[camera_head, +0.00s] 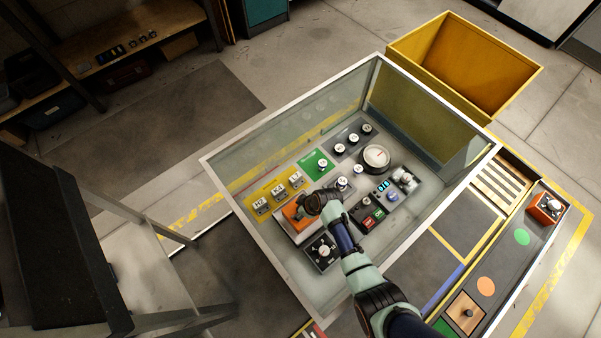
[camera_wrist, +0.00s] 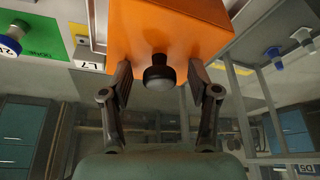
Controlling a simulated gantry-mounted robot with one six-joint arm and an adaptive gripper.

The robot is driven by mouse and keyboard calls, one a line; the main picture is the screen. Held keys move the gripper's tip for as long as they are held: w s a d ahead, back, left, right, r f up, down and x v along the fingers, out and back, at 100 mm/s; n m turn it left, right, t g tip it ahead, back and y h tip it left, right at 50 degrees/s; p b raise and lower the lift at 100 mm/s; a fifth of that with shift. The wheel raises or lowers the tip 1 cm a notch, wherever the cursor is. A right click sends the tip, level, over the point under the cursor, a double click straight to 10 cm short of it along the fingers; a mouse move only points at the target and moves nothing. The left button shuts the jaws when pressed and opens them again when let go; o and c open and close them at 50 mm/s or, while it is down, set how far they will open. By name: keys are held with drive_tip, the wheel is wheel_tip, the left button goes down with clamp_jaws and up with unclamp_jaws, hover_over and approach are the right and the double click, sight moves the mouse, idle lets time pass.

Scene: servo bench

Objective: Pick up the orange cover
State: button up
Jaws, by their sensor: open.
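The orange cover (camera_head: 291,215) sits on the bench panel inside the glass-walled enclosure, partly hidden by my gripper (camera_head: 312,203) in the head view. In the wrist view the orange cover (camera_wrist: 172,32) fills the top middle, with a dark round knob (camera_wrist: 158,74) standing out from its face. My gripper (camera_wrist: 160,80) is open, with one finger left of the knob and one right of it. The fingertips are near the cover's face; I cannot tell whether they touch it. Nothing is held.
Glass walls with a pale frame (camera_head: 283,115) surround the panel. Close by are yellow switch plates (camera_head: 279,192), a green plate (camera_head: 316,164), a large dial (camera_head: 376,157) and a black knob box (camera_head: 322,251). A second orange box (camera_head: 545,207) stands on the right-hand strip. A yellow bin (camera_head: 420,43) stands behind.

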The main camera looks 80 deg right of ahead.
clamp_jaws()
